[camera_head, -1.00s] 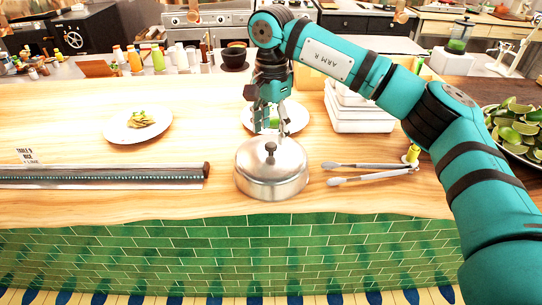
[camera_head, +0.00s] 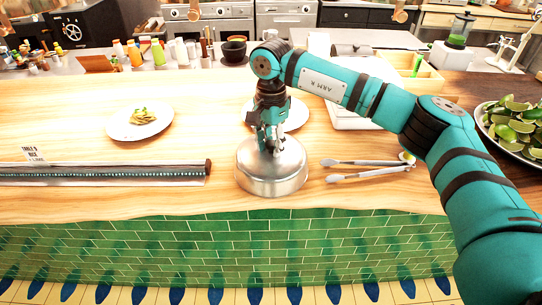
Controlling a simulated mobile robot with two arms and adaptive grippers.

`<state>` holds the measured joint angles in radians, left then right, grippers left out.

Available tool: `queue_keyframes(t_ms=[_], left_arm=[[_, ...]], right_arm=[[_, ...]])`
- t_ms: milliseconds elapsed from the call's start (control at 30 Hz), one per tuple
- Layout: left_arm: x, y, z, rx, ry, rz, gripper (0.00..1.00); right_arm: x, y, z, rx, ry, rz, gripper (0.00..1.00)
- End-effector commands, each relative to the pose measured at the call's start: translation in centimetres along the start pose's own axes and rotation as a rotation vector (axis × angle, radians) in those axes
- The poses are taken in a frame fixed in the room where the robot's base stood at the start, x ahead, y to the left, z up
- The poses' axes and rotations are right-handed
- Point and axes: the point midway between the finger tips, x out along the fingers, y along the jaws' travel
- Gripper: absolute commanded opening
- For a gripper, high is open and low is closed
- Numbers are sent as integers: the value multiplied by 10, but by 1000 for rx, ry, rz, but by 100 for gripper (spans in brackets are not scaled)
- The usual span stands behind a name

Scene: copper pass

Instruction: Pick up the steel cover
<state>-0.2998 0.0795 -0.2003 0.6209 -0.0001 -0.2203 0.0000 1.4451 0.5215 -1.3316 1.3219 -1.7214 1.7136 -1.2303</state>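The steel cover (camera_head: 271,180) is a round, shiny dome with a flat top. It stands on the wooden counter near its front edge, in the middle of the view. My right gripper (camera_head: 273,150) points down over the top of the cover, with its fingertips at the knob. The fingers hide the knob, and I cannot tell whether they are closed on it. My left gripper is out of view.
A white plate (camera_head: 295,117) lies behind the cover, partly hidden by my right arm. Metal tongs (camera_head: 365,172) lie to its right, and a ticket rail (camera_head: 110,175) to its left. A plate of food (camera_head: 141,120) and a tray of limes (camera_head: 513,128) stand farther off. White stacked dishes (camera_head: 350,118) are behind the tongs.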

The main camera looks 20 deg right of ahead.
Motion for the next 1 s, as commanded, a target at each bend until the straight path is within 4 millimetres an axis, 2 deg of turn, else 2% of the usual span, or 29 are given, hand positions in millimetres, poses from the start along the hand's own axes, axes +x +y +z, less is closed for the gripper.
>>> queue_keyframes(t_ms=[33,200,667,867,967,1000], left_arm=[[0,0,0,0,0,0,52],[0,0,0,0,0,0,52],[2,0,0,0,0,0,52],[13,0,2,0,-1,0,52],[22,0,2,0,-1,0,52],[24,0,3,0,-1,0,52]], right_arm=[[0,0,0,0,0,0,21],[0,0,0,0,0,0,0],[-4,-1,0,0,0,-3,0],[-20,-1,0,0,1,-6,0],[-35,-1,0,-1,1,-6,0],[-34,6,2,-2,1,-2,0]])
